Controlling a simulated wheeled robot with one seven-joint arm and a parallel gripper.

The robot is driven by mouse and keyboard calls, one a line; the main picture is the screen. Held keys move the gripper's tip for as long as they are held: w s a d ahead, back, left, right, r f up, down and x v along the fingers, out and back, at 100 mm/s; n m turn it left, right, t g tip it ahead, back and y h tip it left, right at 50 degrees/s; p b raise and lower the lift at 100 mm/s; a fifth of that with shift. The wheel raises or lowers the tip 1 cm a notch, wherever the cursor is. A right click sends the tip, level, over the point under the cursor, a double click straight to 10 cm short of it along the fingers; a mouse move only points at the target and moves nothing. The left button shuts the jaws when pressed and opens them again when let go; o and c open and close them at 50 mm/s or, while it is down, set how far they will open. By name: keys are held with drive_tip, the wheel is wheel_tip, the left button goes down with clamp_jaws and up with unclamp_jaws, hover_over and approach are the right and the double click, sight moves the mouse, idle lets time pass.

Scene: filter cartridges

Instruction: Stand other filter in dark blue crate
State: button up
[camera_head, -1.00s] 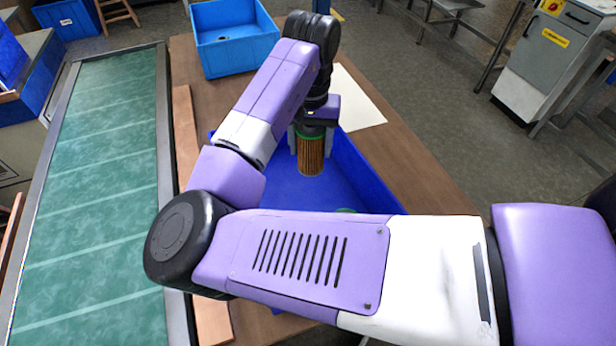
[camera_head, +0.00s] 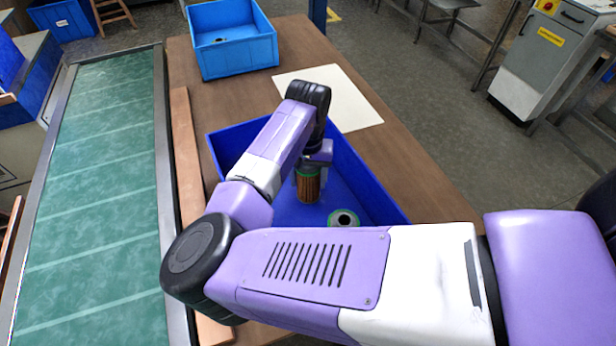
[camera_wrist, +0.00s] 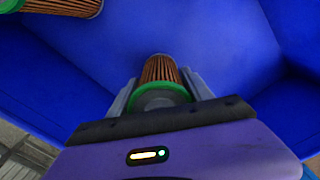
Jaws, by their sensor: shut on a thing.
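The filter (camera_head: 308,187), a brown pleated cylinder with a green end ring, is upright in my gripper (camera_wrist: 160,95) in the wrist view. The jaws are shut on it near its green top end. It is inside the walls of the dark blue crate (camera_head: 372,183). I cannot tell whether its lower end touches the crate floor. Another filter (camera_head: 343,218) with a green ring and dark centre hole stands in the same crate, to the right and nearer; its side also shows at the top left of the wrist view (camera_wrist: 62,6).
A light blue crate (camera_head: 238,60) stands at the back of the brown table (camera_head: 420,165) with a small dark thing inside. A white sheet (camera_head: 352,105) lies behind the dark blue crate. A green conveyor (camera_head: 100,190) runs along the left. The dark blue crate's far right floor is bare.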

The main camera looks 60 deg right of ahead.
drive_tip(key=o, duration=1.4)
drive_tip(key=shift+f, duration=0.1)
drive_tip(key=shift+o, duration=0.2)
wheel_tip(320, 180, up, 12)
drive_tip(key=shift+r+b, duration=0.2)
drive_tip(key=shift+b, duration=0.55)
